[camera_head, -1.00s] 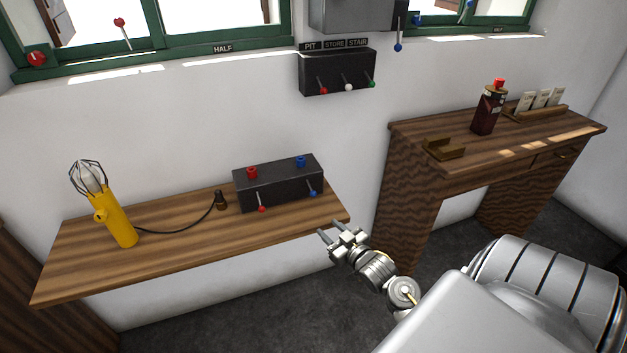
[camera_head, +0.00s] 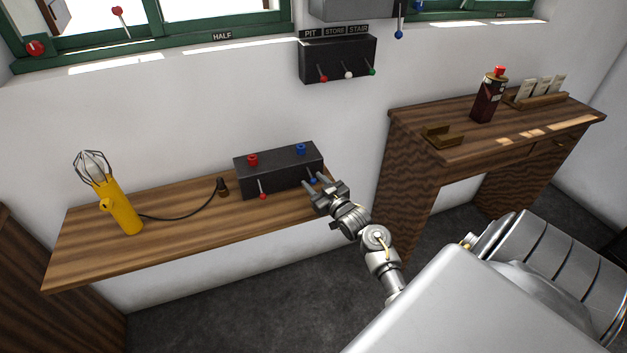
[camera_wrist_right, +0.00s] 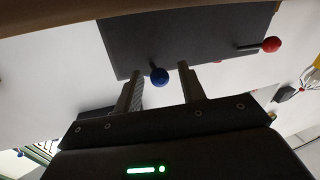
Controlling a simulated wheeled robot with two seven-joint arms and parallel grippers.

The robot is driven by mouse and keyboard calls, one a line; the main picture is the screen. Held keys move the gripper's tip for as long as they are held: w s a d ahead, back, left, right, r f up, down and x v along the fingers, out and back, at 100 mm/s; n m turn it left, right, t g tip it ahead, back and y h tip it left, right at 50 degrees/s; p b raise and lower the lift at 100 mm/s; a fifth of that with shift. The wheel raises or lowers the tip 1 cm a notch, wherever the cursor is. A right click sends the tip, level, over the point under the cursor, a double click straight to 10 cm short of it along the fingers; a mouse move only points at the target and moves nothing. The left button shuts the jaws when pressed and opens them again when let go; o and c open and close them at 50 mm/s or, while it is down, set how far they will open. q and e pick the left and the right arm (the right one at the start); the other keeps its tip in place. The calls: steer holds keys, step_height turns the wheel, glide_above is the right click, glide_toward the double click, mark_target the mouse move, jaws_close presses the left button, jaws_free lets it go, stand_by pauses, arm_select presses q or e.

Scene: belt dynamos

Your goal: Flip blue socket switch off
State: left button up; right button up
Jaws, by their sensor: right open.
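The black socket box (camera_head: 270,178) stands on the wooden wall shelf, with a red socket (camera_head: 252,160) and a blue socket (camera_head: 300,149) on top. Its front has a red-tipped lever (camera_head: 262,195) and a blue-tipped lever (camera_head: 313,180), both pointing down in the head view. My right gripper (camera_head: 314,184) is open at the box's right front, its fingers about the blue lever. In the right wrist view the blue knob (camera_wrist_right: 159,76) shows between the open fingers (camera_wrist_right: 160,80), closer to one finger; contact is unclear. The red knob (camera_wrist_right: 271,44) is off to the right. My left gripper is not in view.
A yellow caged lamp (camera_head: 122,208) stands on the shelf (camera_head: 170,237), its cord running to a small plug (camera_head: 222,187). A three-lever panel (camera_head: 337,60) hangs above. A side table (camera_head: 480,147) at right holds a dark red bottle (camera_head: 487,97).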

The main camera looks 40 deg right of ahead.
steer(key=shift+w, duration=0.5)
